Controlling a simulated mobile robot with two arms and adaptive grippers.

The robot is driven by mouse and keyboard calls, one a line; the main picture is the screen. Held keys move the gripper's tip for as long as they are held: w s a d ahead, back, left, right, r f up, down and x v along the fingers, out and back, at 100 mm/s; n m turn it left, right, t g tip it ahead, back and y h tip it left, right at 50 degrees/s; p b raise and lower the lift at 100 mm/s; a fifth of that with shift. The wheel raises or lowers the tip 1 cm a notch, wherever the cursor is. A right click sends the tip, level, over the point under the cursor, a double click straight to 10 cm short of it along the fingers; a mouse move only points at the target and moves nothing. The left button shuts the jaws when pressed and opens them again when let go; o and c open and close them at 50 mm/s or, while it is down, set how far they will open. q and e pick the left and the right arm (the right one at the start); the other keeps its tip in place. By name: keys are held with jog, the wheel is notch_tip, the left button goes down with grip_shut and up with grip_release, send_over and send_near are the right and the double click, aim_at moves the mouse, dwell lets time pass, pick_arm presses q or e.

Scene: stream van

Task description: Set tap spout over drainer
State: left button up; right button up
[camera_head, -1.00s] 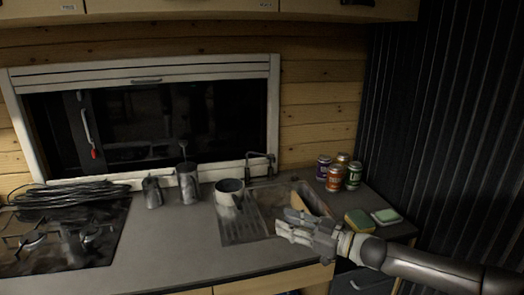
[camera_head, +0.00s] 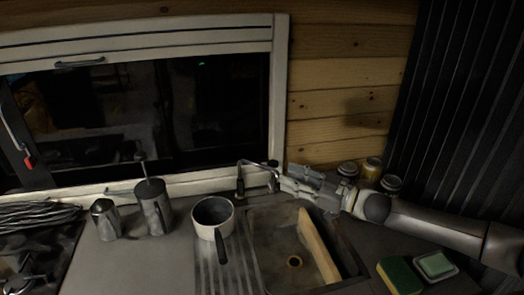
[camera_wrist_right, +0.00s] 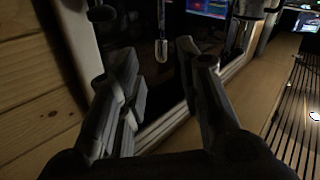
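The dark tap (camera_head: 240,181) stands upright behind the sink. Its spout (camera_head: 262,165) points right, toward the back of the sink basin, away from the drainer. The ribbed metal drainer (camera_head: 206,272) lies left of the basin; a pan partly covers it. My right gripper (camera_head: 283,180) is just right of the spout's end; I cannot tell whether they touch. In the right wrist view my right gripper (camera_wrist_right: 160,70) has its fingers apart with nothing gripped between them. The tap is hard to make out there. My left gripper is not in view.
The pan (camera_head: 213,212) has its handle over the drainer. A cafetiere (camera_head: 154,208) and a metal jug (camera_head: 105,220) stand further left. A board (camera_head: 317,247) leans in the sink basin (camera_head: 277,225). Jars (camera_head: 371,168) stand behind my right arm; a sponge (camera_head: 399,275) lies front right.

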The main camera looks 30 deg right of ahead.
aim_at(259, 165)
jog(key=shift+w+a+r, duration=0.4)
jog(key=shift+w+a, duration=0.15)
jog(key=p+x, duration=0.1)
jog(key=x, duration=0.2)
jog(key=shift+w+d, duration=0.1)
jog(key=shift+w, duration=0.05)
jog(key=shift+w+a, duration=0.25)
jog(key=shift+w, duration=0.05)
jog(key=p+x, duration=0.1)
jog(key=x, duration=0.2)
jog(key=shift+w+a+p, duration=0.1)
jog(key=shift+w+p, duration=0.25)
jog(key=shift+x, duration=0.8)
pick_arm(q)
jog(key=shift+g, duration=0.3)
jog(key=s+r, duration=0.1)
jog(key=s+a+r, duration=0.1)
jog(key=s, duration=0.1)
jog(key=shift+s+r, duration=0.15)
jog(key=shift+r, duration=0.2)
pick_arm(e)
jog(key=shift+f, duration=0.2)
